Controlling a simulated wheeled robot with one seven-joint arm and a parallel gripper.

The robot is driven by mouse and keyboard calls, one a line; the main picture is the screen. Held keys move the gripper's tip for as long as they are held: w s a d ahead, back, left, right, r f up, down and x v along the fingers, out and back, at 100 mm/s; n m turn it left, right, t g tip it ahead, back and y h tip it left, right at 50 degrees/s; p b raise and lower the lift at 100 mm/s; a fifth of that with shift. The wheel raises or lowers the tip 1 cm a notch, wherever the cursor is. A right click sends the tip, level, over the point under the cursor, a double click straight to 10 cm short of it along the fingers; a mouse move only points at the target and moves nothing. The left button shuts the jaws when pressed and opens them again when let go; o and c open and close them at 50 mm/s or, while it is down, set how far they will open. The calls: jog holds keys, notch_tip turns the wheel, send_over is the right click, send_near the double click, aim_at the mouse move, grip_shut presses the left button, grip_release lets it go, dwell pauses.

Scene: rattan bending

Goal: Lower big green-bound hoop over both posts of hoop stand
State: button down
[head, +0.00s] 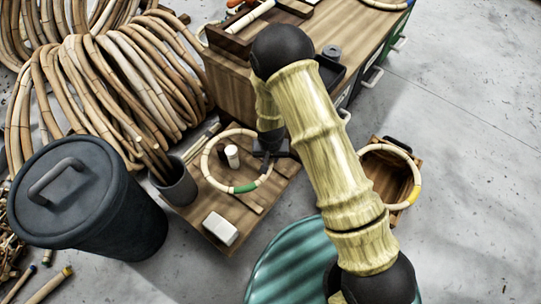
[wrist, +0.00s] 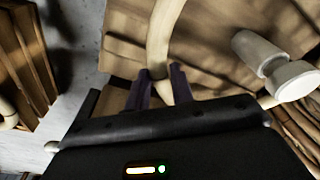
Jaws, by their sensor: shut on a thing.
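The big green-bound hoop (head: 209,177) is a pale rattan ring with a green wrap at its front. My gripper (head: 267,163) is shut on its right side. In the wrist view, the hoop (wrist: 160,45) passes between the purple fingers (wrist: 160,88). A pale post (head: 232,156) shows inside the ring in the head view. In the wrist view, a pale post with a wider round end (wrist: 257,52) stands to the right of the fingers. I cannot clearly make out a second post, or whether the hoop touches the wooden board (head: 265,196) below.
A white block (head: 220,228) and a dark pot (head: 177,186) are at the board's front and left. A lidded grey bin (head: 88,200) and rattan coils (head: 110,80) fill the left. A yellow-bound hoop (head: 414,193) rests at a wooden crate (head: 388,178). A teal drum (head: 290,265) stands in front.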

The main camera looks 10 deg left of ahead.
jog(key=shift+w+f+b, duration=0.1)
jog(key=shift+f+b, duration=0.4)
jog(key=shift+f, duration=0.85)
jog(key=shift+a+f, duration=0.15)
jog(key=c, duration=1.1)
grip_release()
jog(key=shift+s, duration=0.2)
jog(key=r+p, duration=0.3)
jog(key=r, duration=0.2)
jog(key=s+r+p, duration=0.1)
jog(key=r+p, duration=0.2)
jog(key=r, duration=0.3)
jog(key=s+r+p, duration=0.1)
jog(key=r+p, duration=0.2)
jog(key=r, duration=0.3)
jog(key=shift+d+r+p, duration=0.15)
jog(key=shift+d+p, duration=0.15)
jog(key=shift+p, duration=0.05)
